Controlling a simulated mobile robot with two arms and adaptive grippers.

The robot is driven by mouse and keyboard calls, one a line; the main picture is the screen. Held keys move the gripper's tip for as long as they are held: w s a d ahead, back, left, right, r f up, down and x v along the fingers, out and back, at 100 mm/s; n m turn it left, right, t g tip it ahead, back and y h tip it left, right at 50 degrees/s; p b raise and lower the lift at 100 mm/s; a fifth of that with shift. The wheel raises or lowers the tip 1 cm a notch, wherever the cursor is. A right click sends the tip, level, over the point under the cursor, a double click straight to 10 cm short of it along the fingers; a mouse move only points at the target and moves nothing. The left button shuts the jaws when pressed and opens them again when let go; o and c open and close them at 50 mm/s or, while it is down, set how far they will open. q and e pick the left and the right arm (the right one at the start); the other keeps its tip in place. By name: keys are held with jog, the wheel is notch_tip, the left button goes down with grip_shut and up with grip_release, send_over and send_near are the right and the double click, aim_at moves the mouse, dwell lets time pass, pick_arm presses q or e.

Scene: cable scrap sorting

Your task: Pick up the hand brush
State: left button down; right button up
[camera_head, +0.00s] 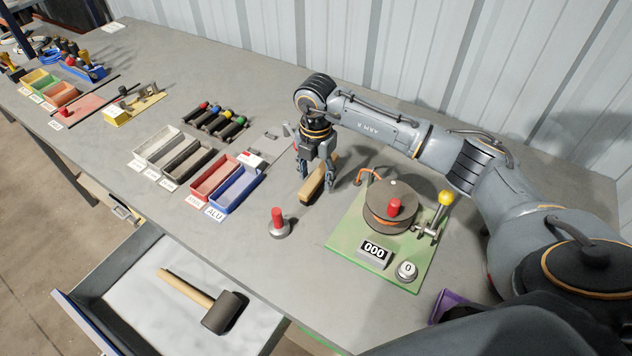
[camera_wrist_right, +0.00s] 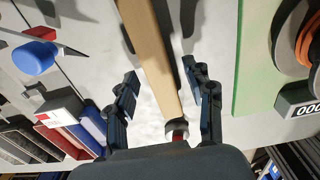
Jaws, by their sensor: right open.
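The hand brush (camera_head: 313,188) shows as a long pale wooden bar lying on the grey bench, partly hidden behind my right gripper (camera_head: 316,177) in the head view. Its bristles cannot be made out. In the right wrist view the wooden bar (camera_wrist_right: 155,50) runs lengthwise between the two fingers of my right gripper (camera_wrist_right: 162,78). The fingers are spread, with gaps on both sides of the wood. My left gripper is not in view.
A green board (camera_head: 344,237) with a round device and yellow-knobbed lever is close on the right. A red-knobbed piece (camera_head: 278,222) stands in front. Red (camera_head: 198,190) and blue (camera_head: 226,206) bins are left. An open drawer (camera_head: 130,300) holds a mallet (camera_head: 222,312).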

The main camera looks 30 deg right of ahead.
jog(key=shift+c, duration=0.4)
grip_shut()
jog(key=shift+r, duration=0.1)
